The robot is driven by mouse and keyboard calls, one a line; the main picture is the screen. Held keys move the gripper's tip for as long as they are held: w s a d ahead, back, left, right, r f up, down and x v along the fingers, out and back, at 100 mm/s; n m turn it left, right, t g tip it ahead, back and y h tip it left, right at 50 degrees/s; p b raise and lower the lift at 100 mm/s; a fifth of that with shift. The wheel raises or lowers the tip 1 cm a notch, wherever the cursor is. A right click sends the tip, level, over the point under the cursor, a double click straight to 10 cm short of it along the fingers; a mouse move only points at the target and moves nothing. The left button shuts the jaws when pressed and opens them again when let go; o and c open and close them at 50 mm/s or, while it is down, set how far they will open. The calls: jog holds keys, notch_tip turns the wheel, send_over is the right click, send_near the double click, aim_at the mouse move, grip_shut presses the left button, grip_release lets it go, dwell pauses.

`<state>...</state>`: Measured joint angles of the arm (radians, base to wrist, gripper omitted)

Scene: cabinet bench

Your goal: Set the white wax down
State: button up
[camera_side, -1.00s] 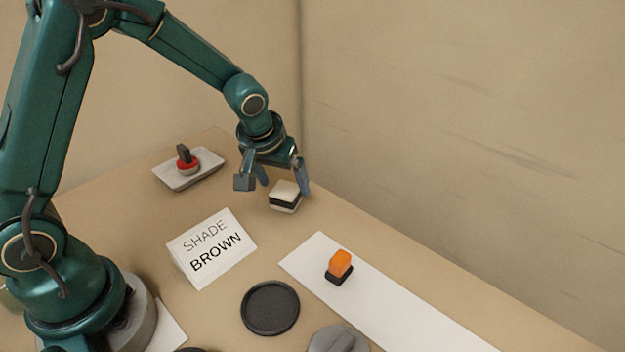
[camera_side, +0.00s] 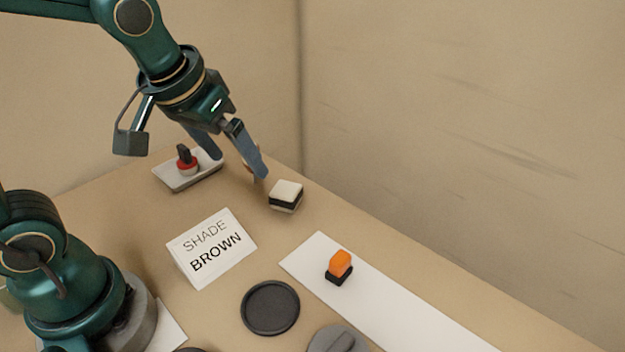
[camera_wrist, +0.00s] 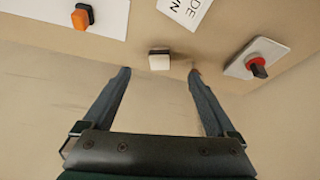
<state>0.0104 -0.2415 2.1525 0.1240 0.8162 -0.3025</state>
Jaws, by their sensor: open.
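The white wax (camera_side: 286,190) is a small block with a white top and a dark band around its middle. It rests on the tan bench near the back edge, and in the wrist view the white wax (camera_wrist: 159,60) shows beyond the fingertips, roughly between them. My gripper (camera_side: 240,167) is open and empty, above and to the left of the wax in the side view, apart from it. In the wrist view the two fingers of my gripper (camera_wrist: 158,72) are spread wide with nothing held.
A tray (camera_side: 208,177) with a red-and-dark piece (camera_side: 187,163) stands at the back left. A sign reading SHADE BROWN (camera_side: 212,248) stands in front. An orange block (camera_side: 340,263) on a dark base sits on a white strip (camera_side: 400,309). A round dark dish (camera_side: 270,308) lies nearer.

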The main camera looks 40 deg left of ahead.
jog(key=s+d+m+h, duration=0.1)
jog(key=s+m, duration=0.1)
jog(key=s, duration=0.6)
jog(key=shift+s+d+m+t, duration=0.3)
jog(key=shift+d+t, duration=0.1)
